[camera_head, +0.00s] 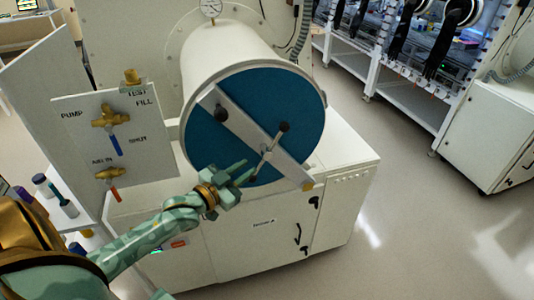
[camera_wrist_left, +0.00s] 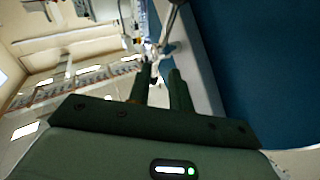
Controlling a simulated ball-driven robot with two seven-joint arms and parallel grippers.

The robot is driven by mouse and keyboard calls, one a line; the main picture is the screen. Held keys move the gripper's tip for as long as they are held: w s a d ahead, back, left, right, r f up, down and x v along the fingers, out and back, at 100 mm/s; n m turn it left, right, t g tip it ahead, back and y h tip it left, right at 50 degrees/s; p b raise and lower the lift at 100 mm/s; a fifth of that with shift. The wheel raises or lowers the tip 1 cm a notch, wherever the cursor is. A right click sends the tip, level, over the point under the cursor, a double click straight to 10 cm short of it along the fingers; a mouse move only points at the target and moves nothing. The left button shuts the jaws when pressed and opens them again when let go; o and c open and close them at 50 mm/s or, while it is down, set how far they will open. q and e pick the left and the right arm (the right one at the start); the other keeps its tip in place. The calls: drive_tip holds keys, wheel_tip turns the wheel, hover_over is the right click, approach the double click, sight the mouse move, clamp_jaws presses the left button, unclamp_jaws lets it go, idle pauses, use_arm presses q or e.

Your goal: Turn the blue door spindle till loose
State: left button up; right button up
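The round blue door (camera_head: 235,105) closes the end of the white cylinder, with a pale bar lying diagonally across it. The metal spindle (camera_head: 266,153) is mounted on this bar, with a crossing handle that has a dark knob (camera_head: 284,127) at its upper end. My left gripper (camera_head: 244,172) is in front of the lower door, close to the handle's lower end. In the left wrist view its two dark fingers (camera_wrist_left: 161,82) are apart, with the spindle handle (camera_wrist_left: 173,20) just beyond their tips. I cannot tell whether they touch it. My right gripper is out of view.
A valve panel (camera_head: 95,155) with brass valves stands left of the door. The white cabinet (camera_head: 260,240) is below it. A shelf with bottles (camera_head: 60,200) is at the far left. Open floor (camera_head: 420,210) lies to the right, before other gloveboxes.

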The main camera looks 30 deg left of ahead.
sight(265, 156)
use_arm(q)
drive_tip(key=w, duration=0.3)
drive_tip(key=w+d, duration=0.1)
drive_tip(key=w, duration=0.5)
drive_tip(key=shift+w+d+f, duration=0.1)
drive_tip(key=shift+w+d, duration=0.1)
drive_tip(key=shift+d, duration=0.1)
clamp_jaws()
